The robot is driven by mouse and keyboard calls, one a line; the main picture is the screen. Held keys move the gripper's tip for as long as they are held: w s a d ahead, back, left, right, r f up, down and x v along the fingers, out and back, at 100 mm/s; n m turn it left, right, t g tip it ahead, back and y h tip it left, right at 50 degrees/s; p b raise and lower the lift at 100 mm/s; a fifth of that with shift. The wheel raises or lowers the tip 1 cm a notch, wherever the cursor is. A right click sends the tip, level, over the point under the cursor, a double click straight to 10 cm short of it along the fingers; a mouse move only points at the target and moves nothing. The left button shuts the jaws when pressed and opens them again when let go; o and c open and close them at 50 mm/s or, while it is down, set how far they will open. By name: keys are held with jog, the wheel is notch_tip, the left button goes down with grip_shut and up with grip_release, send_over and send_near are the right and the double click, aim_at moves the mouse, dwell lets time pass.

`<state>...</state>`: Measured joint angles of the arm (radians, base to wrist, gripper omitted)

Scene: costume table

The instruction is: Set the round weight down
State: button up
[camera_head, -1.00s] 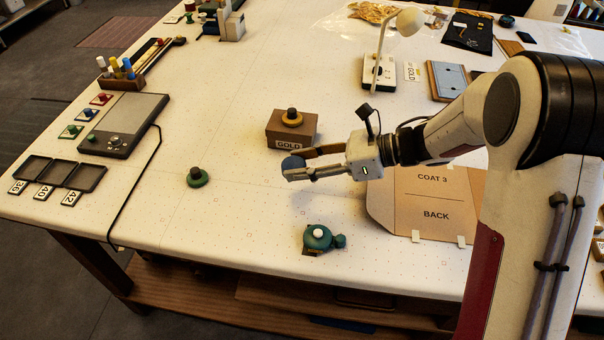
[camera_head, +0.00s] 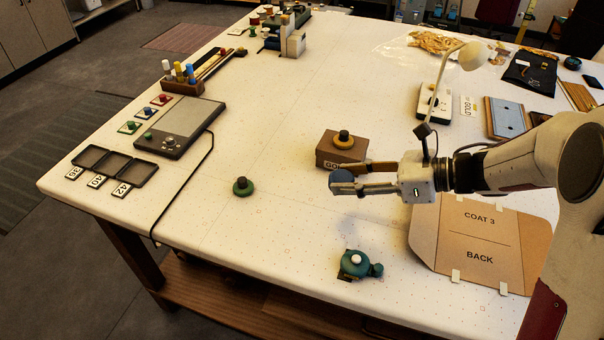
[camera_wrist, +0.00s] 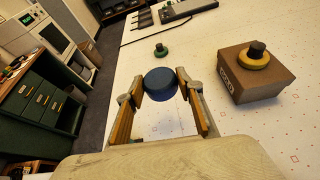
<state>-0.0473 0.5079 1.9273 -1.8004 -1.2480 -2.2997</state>
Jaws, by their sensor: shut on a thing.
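My gripper (camera_head: 346,182) is shut on a round blue weight (camera_wrist: 160,84), held between the two fingertips. It also shows in the head view (camera_head: 341,181), above the table, with a faint shadow on the white top below. A green round piece with a dark knob (camera_head: 242,187) stands on the table to the left; it also shows in the wrist view (camera_wrist: 161,50). A yellow round piece with a dark knob (camera_head: 344,141) sits on a brown box marked GOLD (camera_head: 328,158), just behind my gripper. The underside of the blue weight is hidden.
A teal round object with a white top (camera_head: 356,264) stands near the front edge. A cardboard pattern marked COAT 3 BACK (camera_head: 480,248) lies at right. Dark trays (camera_head: 115,165) and a scale-like device (camera_head: 180,128) are at left. The table between the green piece and my gripper is clear.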

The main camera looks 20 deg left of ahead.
jog(key=shift+a, duration=0.1)
jog(key=s+a+n+g, duration=0.1)
jog(key=s+a, duration=0.4)
jog(key=a, duration=0.6)
jog(key=s+a+n+g, duration=0.1)
jog(key=s+a, duration=0.4)
jog(key=a, duration=0.6)
jog(key=s+a+n+g, duration=0.15)
jog(key=s+a, duration=0.35)
jog(key=a, duration=0.6)
jog(key=a+m+t, duration=0.2)
jog(key=a, duration=0.5)
jog(key=shift+w+a+r+m+t, duration=0.15)
jog(key=shift+w+m+t, duration=0.35)
jog(key=shift+w, duration=0.5)
jog(key=shift+w+a+m+t, duration=0.1)
jog(key=shift+w+m+t, duration=0.4)
jog(key=shift+w, duration=0.45)
jog(key=shift+w+a+r+m+t, duration=0.15)
jog(key=shift+w+m+t, duration=0.35)
jog(key=shift+w, duration=0.5)
jog(key=shift+f, duration=0.1)
jog(key=shift+f, duration=3.1)
